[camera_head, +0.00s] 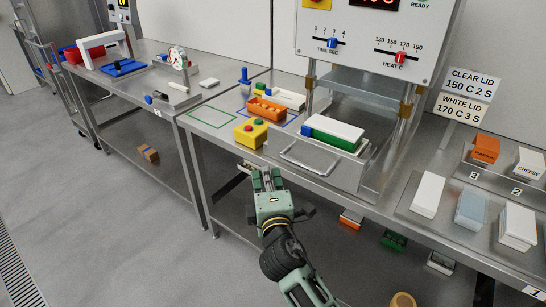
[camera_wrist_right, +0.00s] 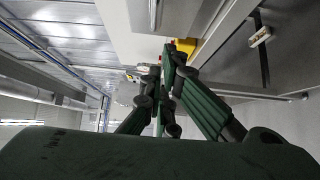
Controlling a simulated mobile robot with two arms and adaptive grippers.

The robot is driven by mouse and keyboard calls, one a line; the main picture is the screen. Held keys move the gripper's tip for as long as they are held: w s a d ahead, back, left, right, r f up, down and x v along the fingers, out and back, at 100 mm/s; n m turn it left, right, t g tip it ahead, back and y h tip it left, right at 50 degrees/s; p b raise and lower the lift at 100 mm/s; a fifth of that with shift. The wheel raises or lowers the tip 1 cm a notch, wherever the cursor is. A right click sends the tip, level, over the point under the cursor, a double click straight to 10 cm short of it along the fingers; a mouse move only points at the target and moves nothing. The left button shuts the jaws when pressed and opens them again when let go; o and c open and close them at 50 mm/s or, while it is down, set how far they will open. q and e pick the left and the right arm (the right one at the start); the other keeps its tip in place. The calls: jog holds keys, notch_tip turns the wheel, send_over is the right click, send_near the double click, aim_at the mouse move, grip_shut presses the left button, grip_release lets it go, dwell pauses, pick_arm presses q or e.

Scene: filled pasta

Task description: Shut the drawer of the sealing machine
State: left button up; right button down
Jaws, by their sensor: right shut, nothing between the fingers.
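The sealing machine (camera_head: 368,42) stands on the steel table at the right of the head view. Its drawer (camera_head: 348,178) sticks out toward the front, with a bar handle (camera_head: 303,162) on its front face. A green tray with a white top and a blue end (camera_head: 335,132) sits in the drawer. My right gripper (camera_head: 262,174) is shut and empty. It is in front of the table edge, to the left of the handle and apart from it in the picture. In the right wrist view its fingers (camera_wrist_right: 170,62) are close together. My left gripper is not in view.
A yellow button box (camera_head: 250,133), an orange tray (camera_head: 267,108) and a blue-handled tool (camera_head: 245,80) are left of the drawer. Lids and containers (camera_head: 428,194) stand at the right. Several items lie on the lower shelf. The floor in front is clear.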

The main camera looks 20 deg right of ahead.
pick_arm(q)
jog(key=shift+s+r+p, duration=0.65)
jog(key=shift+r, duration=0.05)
pick_arm(e)
jog(key=w+d, duration=0.3)
jog(key=w, duration=0.4)
jog(key=shift+d, duration=0.35)
